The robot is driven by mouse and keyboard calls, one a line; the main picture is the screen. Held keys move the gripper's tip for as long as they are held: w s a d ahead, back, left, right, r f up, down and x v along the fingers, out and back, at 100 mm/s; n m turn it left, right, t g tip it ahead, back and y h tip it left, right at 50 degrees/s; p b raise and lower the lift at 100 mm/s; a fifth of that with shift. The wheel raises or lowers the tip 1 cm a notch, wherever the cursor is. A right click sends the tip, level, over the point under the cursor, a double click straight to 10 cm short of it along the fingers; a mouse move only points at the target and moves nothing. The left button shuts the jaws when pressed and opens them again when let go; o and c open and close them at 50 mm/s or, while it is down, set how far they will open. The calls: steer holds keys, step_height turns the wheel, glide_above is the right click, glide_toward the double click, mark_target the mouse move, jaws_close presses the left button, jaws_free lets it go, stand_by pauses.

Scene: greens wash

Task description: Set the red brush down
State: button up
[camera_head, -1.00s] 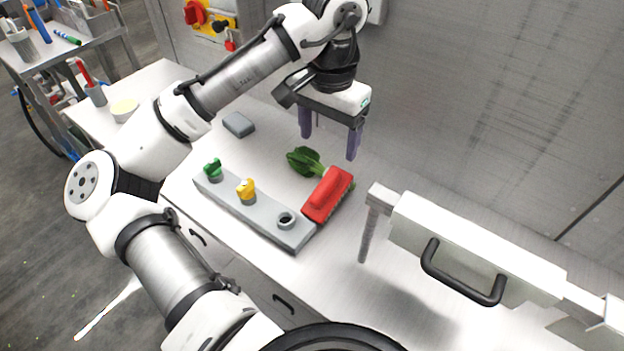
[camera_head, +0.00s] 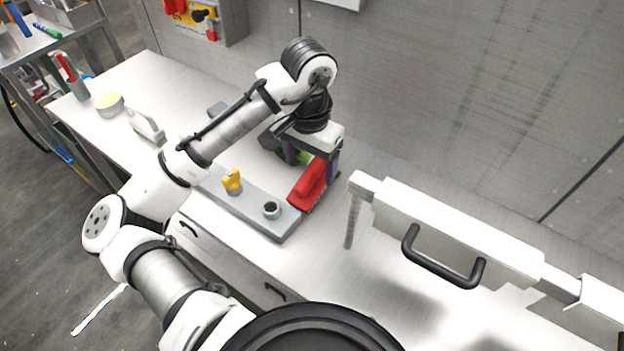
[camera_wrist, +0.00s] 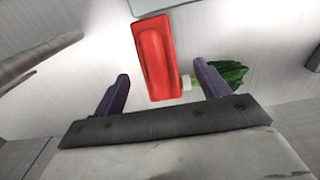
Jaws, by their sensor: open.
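The red brush (camera_head: 308,184) lies on the counter against the right end of the grey holder block (camera_head: 247,205). It also shows in the wrist view (camera_wrist: 156,58), ahead of and between the two purple fingers. My gripper (camera_head: 312,168) is open and low over the counter, just behind the brush, pointing down. The leafy greens (camera_wrist: 229,72) lie beside the brush, by the right finger in the wrist view. In the head view the greens (camera_head: 291,157) are partly hidden behind my gripper.
A yellow knob (camera_head: 232,181) and an empty round socket (camera_head: 271,209) are on the block. A white panel with a black handle (camera_head: 440,262) stands to the right. The wall is close behind.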

mark_target(313, 180)
steer(key=shift+w+d+f+p, duration=0.1)
steer(key=shift+f+p, duration=0.15)
steer(key=shift+f, duration=0.7)
steer(key=shift+s+d+f+p, duration=0.1)
steer(key=shift+f+p, duration=0.1)
steer(key=shift+f, duration=0.75)
steer(key=shift+w+d+f+p, duration=0.1)
steer(key=shift+f+p, duration=0.15)
steer(key=shift+f, duration=0.7)
steer(key=c, duration=1.2)
step_height(313, 180, up, 20)
steer(key=shift+r+b, duration=0.1)
steer(key=shift+b, duration=0.55)
